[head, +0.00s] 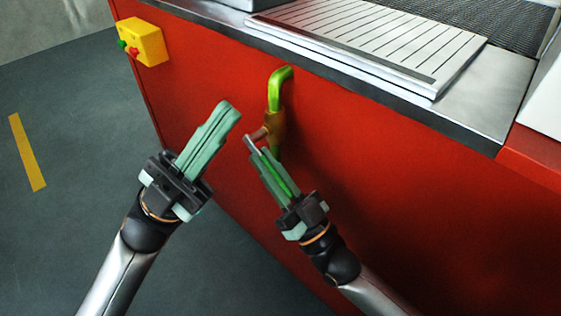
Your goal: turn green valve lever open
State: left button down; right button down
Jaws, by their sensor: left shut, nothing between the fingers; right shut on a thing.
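The green valve lever (279,177) hangs from a brass valve body (274,126) on a bright green pipe (275,92). The pipe stands out from the red side panel. The lever slopes down and to the right in the picture, at an angle to the pipe. My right gripper (256,153) is shut on the lever, with its fingers on either side of it. The fingers hide part of the lever. My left gripper (230,109) is shut and empty, to the left of the valve and apart from it.
A yellow box (147,37) with a red and a green button is on the panel's upper left. A silver ledge (483,91) overhangs above, with a white striped board (370,35) beside dark mesh (500,22).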

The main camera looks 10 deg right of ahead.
jog(key=shift+r, duration=0.1)
pick_arm(q)
jog(key=w+d+r+m+g+y, duration=0.4)
jog(key=d+m+g+y, duration=0.5)
jog(key=g+y, duration=0.2)
jog(key=n+t+y, duration=0.9)
jog(key=t+y, duration=0.1)
jog(key=y, duration=0.6)
send_over(283, 184)
jog(key=s, duration=0.2)
jog(key=f, duration=0.8)
jog(key=d+f, duration=0.1)
jog(key=f, duration=0.4)
jog(key=shift+w+f, duration=0.1)
jog(key=shift+w, duration=0.15)
jog(key=shift+w+a+f+g, duration=0.15)
jog(key=shift+w+a+f, duration=0.15)
jog(key=shift+f, duration=0.25)
jog(key=shift+w+a+f+g, duration=0.15)
jog(key=shift+w+f, duration=0.15)
jog(key=shift+f, duration=0.2)
jog(key=shift+w+a+f, duration=0.25)
jog(key=shift+w+f, duration=0.15)
jog(key=shift+f, duration=0.2)
jog(key=shift+f, duration=0.1)
